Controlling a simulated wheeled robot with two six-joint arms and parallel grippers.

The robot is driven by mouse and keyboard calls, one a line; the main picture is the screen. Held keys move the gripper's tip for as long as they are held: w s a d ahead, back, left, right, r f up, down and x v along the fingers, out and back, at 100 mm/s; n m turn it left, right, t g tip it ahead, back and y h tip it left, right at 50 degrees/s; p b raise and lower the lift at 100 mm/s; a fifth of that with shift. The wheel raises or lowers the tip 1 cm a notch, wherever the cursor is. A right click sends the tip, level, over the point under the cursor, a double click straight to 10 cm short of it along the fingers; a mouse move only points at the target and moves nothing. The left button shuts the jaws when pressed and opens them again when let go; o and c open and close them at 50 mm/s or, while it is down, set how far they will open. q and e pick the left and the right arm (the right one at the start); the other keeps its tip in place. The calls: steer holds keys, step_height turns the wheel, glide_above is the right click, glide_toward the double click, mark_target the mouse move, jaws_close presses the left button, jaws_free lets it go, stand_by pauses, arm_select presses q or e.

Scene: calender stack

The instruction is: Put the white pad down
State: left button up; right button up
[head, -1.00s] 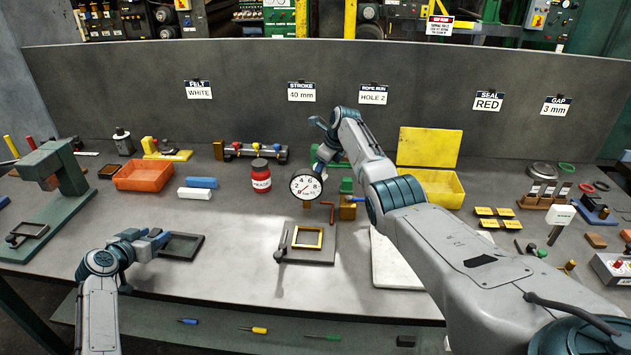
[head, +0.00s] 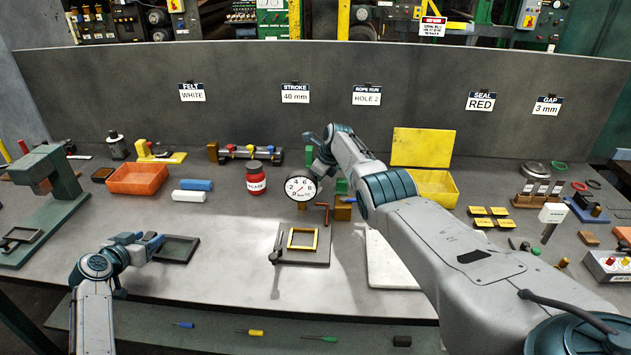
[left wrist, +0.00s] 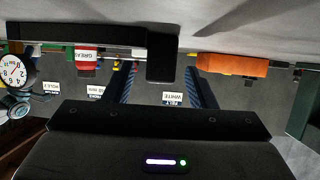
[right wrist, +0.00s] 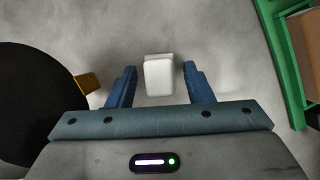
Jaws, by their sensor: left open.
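A white pad (head: 189,196) lies on the table in front of a blue one, in the left half of the head view. A small white block (right wrist: 158,75) shows in the right wrist view between my right gripper's fingers (right wrist: 160,84), with a gap on both sides. I cannot tell if it rests on the grey surface. My left gripper (head: 154,242) is open and empty, at the left side of a black tray (head: 177,249). Its fingers also show in the left wrist view (left wrist: 160,88).
The dial gauge (head: 300,188) stands by my right wrist. A red grease jar (head: 256,180) and an orange bin (head: 138,179) stand behind. A plate with a yellow frame (head: 303,238) lies mid-table; a white board (head: 390,270) is partly under my right arm.

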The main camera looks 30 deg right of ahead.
steer(key=v, duration=1.2)
steer(key=shift+r, duration=0.15)
steer(key=shift+o, duration=0.4)
steer(key=x, duration=1.1)
steer(key=shift+w+a, duration=0.15)
steer(key=shift+w, duration=0.1)
steer(key=shift+a+f, duration=0.15)
steer(key=shift+f, duration=0.3)
steer(key=shift+w, duration=0.1)
jaws_close()
